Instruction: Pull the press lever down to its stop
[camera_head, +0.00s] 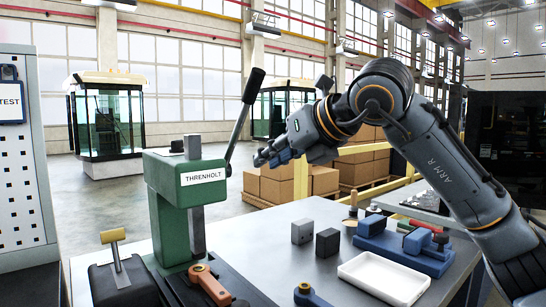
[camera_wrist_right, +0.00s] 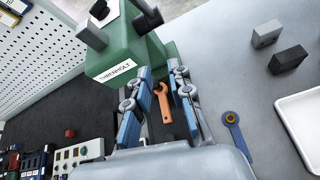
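The green press (camera_head: 187,190), labelled THRENHOLT, stands on the bench at centre left. Its press lever (camera_head: 242,120) rises from the right side of the head, tilted up and to the right, with a black grip at its upper end. My right gripper (camera_head: 265,157) is just right of the lever's lower part, pointing left; I cannot tell whether it touches. In the right wrist view, the gripper (camera_wrist_right: 160,72) has its blue fingers apart and nothing between them. The press (camera_wrist_right: 120,48) is beyond the fingertips, and a dark part of the lever (camera_wrist_right: 149,14) shows at the top edge. My left gripper is out of view.
An orange wrench (camera_head: 209,283) and a blue wrench (camera_head: 310,295) lie in front of the press. A grey block (camera_head: 302,231), a black block (camera_head: 327,242), a white tray (camera_head: 385,277) and a blue vise (camera_head: 405,250) occupy the right. A perforated panel (camera_head: 20,170) stands at left.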

